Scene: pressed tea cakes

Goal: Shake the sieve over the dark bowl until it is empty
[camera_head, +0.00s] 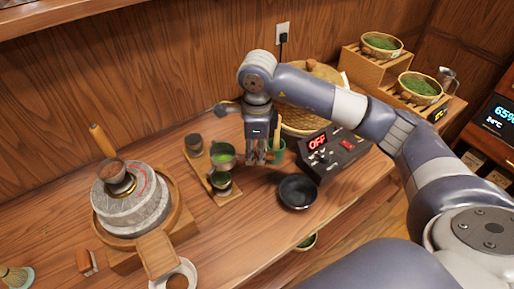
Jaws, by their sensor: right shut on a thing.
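My right gripper (257,160) points down over the table, left of the dark bowl. It is shut on what looks like the handle of the sieve (222,162); the fingers hide most of the grip. The sieve is a small round grey strainer with green powder in it. It shows just left of the fingers, over or beside a small cup (221,182) on a wooden board; its height is hard to tell. The dark bowl (298,193) stands on the table to the right of and nearer than the gripper, and looks empty. My left gripper is not in view.
A green cup (278,151) with a light stick stands close right of my fingers. A black box with an OFF display (334,149) is behind the bowl. A stone mill (132,205) stands left. Table in front of the bowl is clear.

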